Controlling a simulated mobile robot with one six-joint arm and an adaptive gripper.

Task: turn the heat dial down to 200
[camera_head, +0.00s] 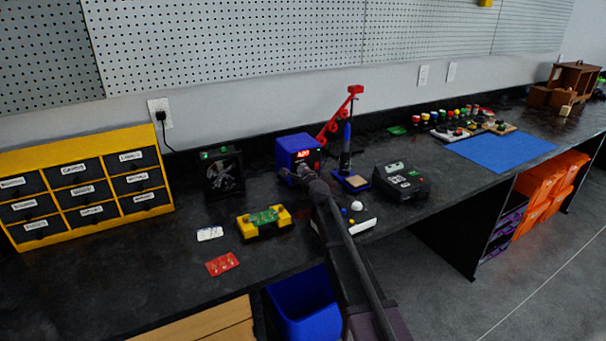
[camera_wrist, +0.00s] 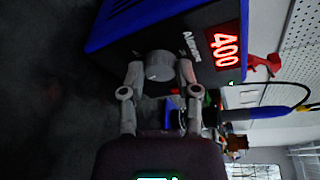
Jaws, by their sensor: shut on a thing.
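The blue and black heat station (camera_head: 297,151) stands on the dark bench, with a lit red display (camera_head: 303,154). In the wrist view the station (camera_wrist: 185,25) fills the top, and its display (camera_wrist: 224,47) reads 400, turned on its side. The heat dial (camera_wrist: 159,66) is a round grey knob on the black front face. My gripper (camera_wrist: 160,73) has one finger on each side of the dial and is shut on it. In the head view my gripper (camera_head: 288,175) is at the station's front and hides the dial.
A soldering iron in its stand (camera_head: 350,178) and a dark case (camera_head: 402,182) are right of my arm. A small fan (camera_head: 221,174) stands left of the station. A yellow holder with a green board (camera_head: 264,221) is front left. A blue bin (camera_head: 303,306) is below the bench edge.

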